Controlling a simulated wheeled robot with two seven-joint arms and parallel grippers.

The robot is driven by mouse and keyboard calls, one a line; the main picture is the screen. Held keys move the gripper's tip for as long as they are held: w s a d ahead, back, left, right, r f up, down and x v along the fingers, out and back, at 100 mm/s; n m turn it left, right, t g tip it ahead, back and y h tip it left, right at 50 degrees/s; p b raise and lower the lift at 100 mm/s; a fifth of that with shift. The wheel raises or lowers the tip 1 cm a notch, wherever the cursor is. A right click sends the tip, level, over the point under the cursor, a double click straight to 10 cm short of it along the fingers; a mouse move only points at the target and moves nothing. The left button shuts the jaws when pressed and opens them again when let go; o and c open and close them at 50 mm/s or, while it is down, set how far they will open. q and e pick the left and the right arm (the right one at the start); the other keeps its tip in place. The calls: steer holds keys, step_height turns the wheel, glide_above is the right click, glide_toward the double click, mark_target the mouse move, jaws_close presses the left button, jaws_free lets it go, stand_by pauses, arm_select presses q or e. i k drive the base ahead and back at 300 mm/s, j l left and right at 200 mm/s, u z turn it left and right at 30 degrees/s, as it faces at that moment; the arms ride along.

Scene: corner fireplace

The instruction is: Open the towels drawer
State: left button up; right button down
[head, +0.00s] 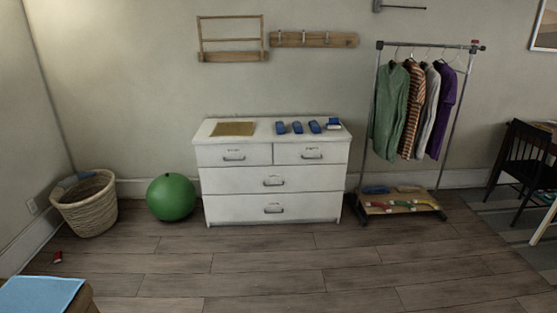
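A white dresser (238,208) stands against the far wall. It has two small drawers side by side at the top, a left one (233,154) and a right one (312,153). Below them are a wide middle drawer (274,179) and a wide bottom drawer (273,208). All the drawers look shut, each with a grey handle. Small labels sit above the handles, too small to read, so I cannot tell which is the towels drawer. Neither of my grippers is in the head view.
Several blue rolled items (297,127) and a tan mat (233,129) lie on the dresser top. A green ball (171,197) and a wicker basket (88,212) stand to its left, a clothes rack (361,190) to its right. The wooden floor (270,262) in front is clear.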

mark_target(277, 179)
steer(key=i, duration=2.8)
steer(key=i+l+u, duration=0.1)
steer(key=i, duration=1.3)
